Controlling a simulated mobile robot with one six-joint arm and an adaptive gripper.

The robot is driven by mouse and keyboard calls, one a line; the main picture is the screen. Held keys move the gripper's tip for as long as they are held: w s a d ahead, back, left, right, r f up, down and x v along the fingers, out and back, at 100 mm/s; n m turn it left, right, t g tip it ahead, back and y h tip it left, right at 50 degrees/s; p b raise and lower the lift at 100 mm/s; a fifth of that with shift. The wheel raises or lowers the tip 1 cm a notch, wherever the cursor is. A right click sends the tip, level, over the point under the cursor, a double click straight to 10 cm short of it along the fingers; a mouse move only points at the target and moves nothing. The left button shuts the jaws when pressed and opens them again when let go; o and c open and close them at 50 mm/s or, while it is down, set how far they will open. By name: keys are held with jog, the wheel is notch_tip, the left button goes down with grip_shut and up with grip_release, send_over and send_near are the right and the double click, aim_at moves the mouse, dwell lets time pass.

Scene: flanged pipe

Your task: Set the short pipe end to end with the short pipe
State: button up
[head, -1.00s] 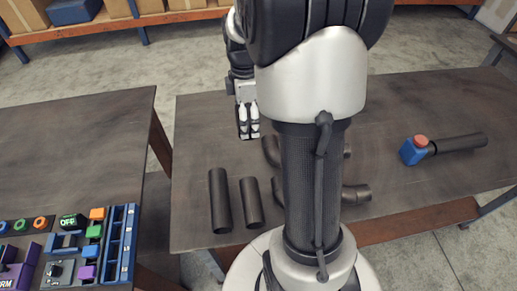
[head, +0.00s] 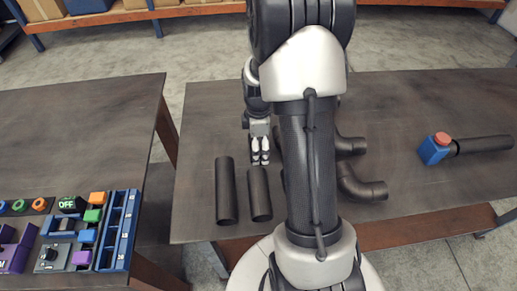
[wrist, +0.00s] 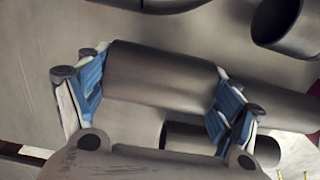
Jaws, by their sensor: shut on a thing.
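In the wrist view, a dark grey short pipe (wrist: 160,78) lies between the two blue-padded fingers of my gripper (wrist: 158,92). One pad is at each side of it, and my gripper is shut on it. In the head view, my gripper (head: 260,160) points down just beyond the far end of a short pipe (head: 259,195) on the table. The held pipe cannot be made out there. A longer pipe (head: 226,190) lies to the left, roughly parallel. Another pipe (wrist: 190,138) shows below the held one in the wrist view.
Bent pipe pieces (head: 360,185) lie right of my arm, which partly hides them. Farther right is a blue block with a red top (head: 436,148) beside a dark pipe (head: 483,145). A second table (head: 80,125) with coloured parts stands at left, across a gap.

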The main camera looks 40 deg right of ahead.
jog(key=shift+f, duration=0.45)
jog(key=shift+f, duration=0.15)
jog(key=o, duration=1.3)
